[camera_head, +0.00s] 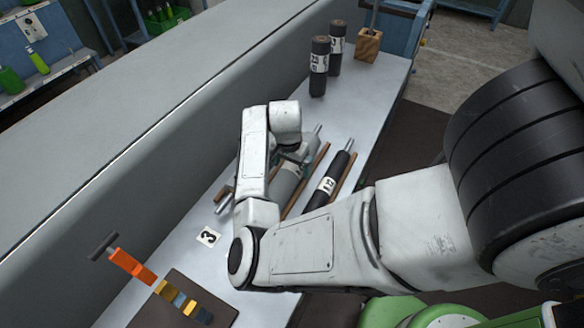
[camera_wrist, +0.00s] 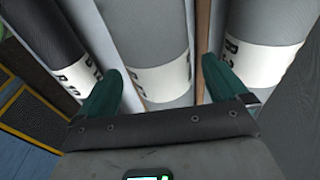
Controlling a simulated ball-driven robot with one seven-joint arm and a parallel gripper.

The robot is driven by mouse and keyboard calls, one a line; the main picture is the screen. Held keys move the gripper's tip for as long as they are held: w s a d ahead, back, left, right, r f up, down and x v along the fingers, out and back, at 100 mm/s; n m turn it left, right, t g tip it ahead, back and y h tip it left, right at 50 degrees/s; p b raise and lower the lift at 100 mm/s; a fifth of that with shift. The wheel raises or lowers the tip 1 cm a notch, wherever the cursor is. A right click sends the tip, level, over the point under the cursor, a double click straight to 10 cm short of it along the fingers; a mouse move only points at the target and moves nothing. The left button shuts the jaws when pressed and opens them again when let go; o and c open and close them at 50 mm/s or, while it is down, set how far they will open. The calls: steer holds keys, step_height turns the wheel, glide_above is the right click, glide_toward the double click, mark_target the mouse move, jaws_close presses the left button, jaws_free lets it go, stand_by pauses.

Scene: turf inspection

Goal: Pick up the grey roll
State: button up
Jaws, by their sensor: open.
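A grey roll (camera_wrist: 158,45) with a white printed band lies between the two green fingers of my open gripper (camera_wrist: 162,68) in the wrist view. One finger is on each side of it; I cannot tell whether they touch it. In the head view my gripper (camera_head: 290,156) is over the bench rack, and part of a grey roll (camera_head: 286,183) shows beneath my arm. A black roll (camera_wrist: 42,40) lies on the left in the wrist view, and it also shows beside my arm in the head view (camera_head: 328,185). Another grey roll (camera_wrist: 262,30) lies on the right in the wrist view.
Wooden strips (camera_wrist: 202,40) separate the rolls. Two dark rolls (camera_head: 319,65) stand upright at the bench's far end near a wooden block (camera_head: 368,43). A card marked 3 (camera_head: 207,237), an orange-handled tool (camera_head: 131,263) and a brown board (camera_head: 160,312) are at the near end.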

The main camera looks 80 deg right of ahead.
steer(key=shift+f, duration=0.55)
steer(key=c, duration=1.8)
steer(key=shift+d+r, duration=0.1)
steer(key=shift+r, duration=0.05)
jaws_close()
steer(key=shift+r, duration=0.1)
